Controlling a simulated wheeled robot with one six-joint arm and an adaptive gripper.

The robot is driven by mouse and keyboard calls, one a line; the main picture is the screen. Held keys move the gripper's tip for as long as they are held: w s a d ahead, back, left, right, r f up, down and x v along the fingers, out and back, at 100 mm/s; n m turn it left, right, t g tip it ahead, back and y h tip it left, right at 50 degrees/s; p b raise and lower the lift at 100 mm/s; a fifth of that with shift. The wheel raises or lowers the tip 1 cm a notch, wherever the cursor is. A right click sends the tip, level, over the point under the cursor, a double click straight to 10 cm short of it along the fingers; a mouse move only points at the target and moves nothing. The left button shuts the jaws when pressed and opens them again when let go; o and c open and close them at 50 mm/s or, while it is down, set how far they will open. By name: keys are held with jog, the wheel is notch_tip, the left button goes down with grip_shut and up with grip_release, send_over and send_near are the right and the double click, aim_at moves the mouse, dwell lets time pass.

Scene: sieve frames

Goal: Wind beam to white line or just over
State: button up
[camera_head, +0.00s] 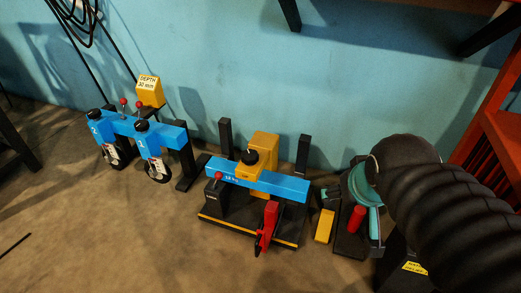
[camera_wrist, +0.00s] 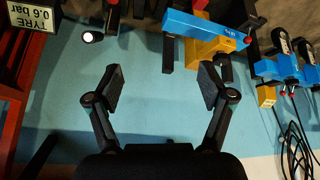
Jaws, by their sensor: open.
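A blue beam (camera_head: 285,184) lies across a black stand near the wall in the head view, with small unclear white markings. A yellow block (camera_head: 265,146) and a black knob (camera_head: 250,157) are at its middle. A red crank-like part (camera_head: 268,224) is at the stand's front. I cannot make out a white line. In the wrist view, the blue beam (camera_wrist: 198,27) and yellow block (camera_wrist: 200,50) appear upside down beyond the fingertips. My gripper (camera_wrist: 162,85) is open and empty, apart from the beam.
Blue stands with round gauges (camera_head: 158,168) and a yellow DEPTH block (camera_head: 150,91) are left. A teal device (camera_head: 362,186), red cylinder (camera_head: 356,218) and yellow block (camera_head: 324,226) are right. A red rack (camera_head: 492,145) borders the right. The front-left floor is mostly clear.

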jog(key=w+f+n+t+y+p, duration=0.1)
jog(key=w+f+n+t+p, duration=0.15)
jog(key=w, duration=1.15)
jog(key=w+f+n+t+y+p, duration=0.1)
jog(key=w+n+t+p, duration=0.2)
jog(key=w, duration=1.2)
jog(key=n+g+y+p, duration=0.2)
jog(key=n+y+p, duration=0.3)
jog(key=y, duration=0.9)
send_near(245, 152)
jog(key=shift+n, duration=0.45)
jog(key=x, duration=1)
jog(key=shift+f, duration=0.25)
jog(key=shift+b, duration=0.4)
jog(key=c, duration=1.1)
